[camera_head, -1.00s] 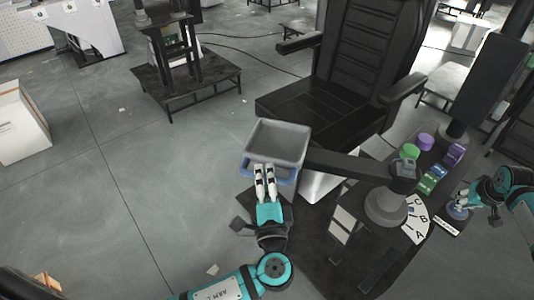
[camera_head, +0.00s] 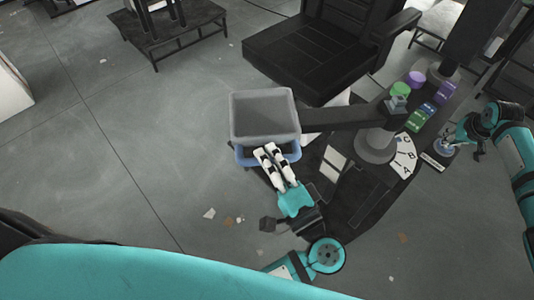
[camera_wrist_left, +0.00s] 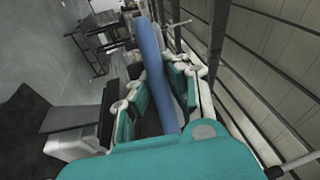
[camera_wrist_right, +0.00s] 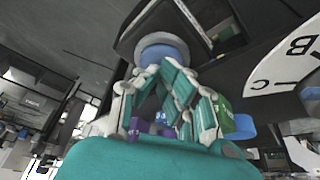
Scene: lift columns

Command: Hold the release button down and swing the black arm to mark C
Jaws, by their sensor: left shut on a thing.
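The black arm (camera_head: 342,118) reaches left from a grey pivot post (camera_head: 375,147) and carries a grey tray (camera_head: 265,117) with a blue handle below. My left gripper (camera_head: 266,153) is shut on the blue handle (camera_wrist_left: 154,75), which runs between its fingers in the left wrist view. A white dial (camera_head: 404,155) with marks A, B and C lies right of the post; a pointer is not clear. The release button (camera_wrist_right: 162,50), round and blue, is at the fingertips of my right gripper (camera_wrist_right: 168,68). Those fingers look shut; I cannot tell whether the button is pressed.
A black chair (camera_head: 320,50) stands behind the tray. Green and purple objects (camera_head: 425,112) sit on the dark platform beside the post. A low black table (camera_head: 170,35) is at the far left. The grey floor left of the tray is mostly clear.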

